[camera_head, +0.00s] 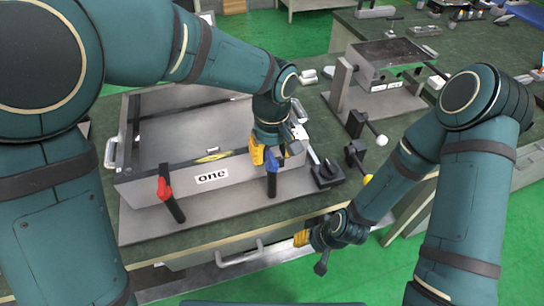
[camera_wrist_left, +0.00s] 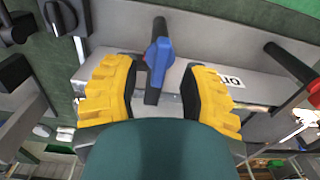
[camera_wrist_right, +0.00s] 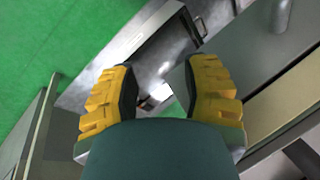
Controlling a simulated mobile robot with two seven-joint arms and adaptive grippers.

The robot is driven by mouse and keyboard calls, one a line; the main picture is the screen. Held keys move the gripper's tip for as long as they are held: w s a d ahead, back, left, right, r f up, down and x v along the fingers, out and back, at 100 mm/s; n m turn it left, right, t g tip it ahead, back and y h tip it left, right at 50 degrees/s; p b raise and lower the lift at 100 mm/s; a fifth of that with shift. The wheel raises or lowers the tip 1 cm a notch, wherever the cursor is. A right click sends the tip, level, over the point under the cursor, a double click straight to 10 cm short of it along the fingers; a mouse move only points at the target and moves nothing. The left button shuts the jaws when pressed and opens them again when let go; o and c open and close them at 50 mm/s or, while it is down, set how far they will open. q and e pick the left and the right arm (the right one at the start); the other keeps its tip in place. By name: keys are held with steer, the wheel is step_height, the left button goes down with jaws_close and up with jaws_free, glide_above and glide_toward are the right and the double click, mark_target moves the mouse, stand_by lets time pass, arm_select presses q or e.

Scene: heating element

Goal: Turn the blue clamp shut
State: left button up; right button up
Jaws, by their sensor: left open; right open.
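The blue clamp (camera_head: 270,160) stands on a black post (camera_head: 271,186) at the front of the grey box labelled "one" (camera_head: 135,194). My left gripper (camera_head: 262,152) is right above and behind the blue clamp, its yellow fingers pointing down. In the left wrist view the blue clamp (camera_wrist_left: 159,53) shows between and just beyond the two open fingers (camera_wrist_left: 158,85), and I see no finger touching it. My right gripper (camera_head: 304,240) is open and empty, low in front of the table edge; its open fingers (camera_wrist_right: 160,90) also show in the right wrist view.
A red clamp (camera_head: 164,188) stands on a black post at the box's left front. A black block (camera_head: 327,174) lies right of the box. A second device (camera_head: 385,58) with levers stands behind at right. A drawer handle (camera_head: 240,255) sits below the table edge.

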mark_target(272, 158)
arm_select(q)
step_height(272, 158, up, 10)
stand_by(0.3)
stand_by(0.4)
